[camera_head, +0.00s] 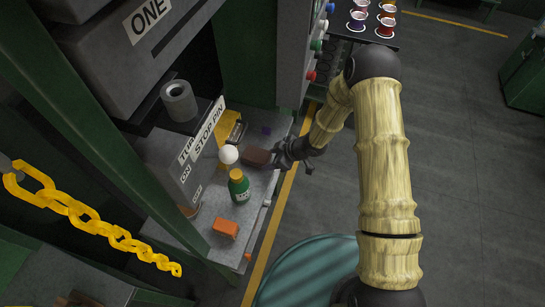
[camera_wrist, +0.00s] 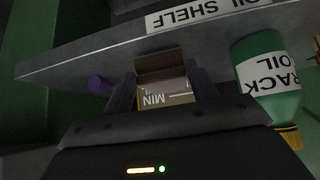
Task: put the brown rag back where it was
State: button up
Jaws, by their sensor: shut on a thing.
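The brown rag (camera_head: 257,157) looks like a folded dark brown block in the head view, over the grey shelf (camera_head: 258,205). My gripper (camera_head: 279,158) reaches it from the right and is shut on it. In the wrist view the brown piece (camera_wrist: 162,65) shows between the fingers of my gripper (camera_wrist: 163,88). A pale printed face reading "MIN" (camera_wrist: 165,95) also lies between them; I cannot tell whether it is part of the held thing. Whether the rag touches the shelf is unclear.
A green oil bottle (camera_head: 239,187), a white ball-like knob (camera_head: 228,154) and an orange block (camera_head: 225,228) are near the rag. A small purple piece (camera_head: 267,130) lies behind. A yellow chain (camera_head: 90,220) hangs left. Open floor (camera_head: 460,190) lies right.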

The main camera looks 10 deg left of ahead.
jog(key=shift+f, duration=0.15)
jog(key=o, duration=1)
jog(key=shift+c, duration=0.2)
jog(key=v, duration=1.2)
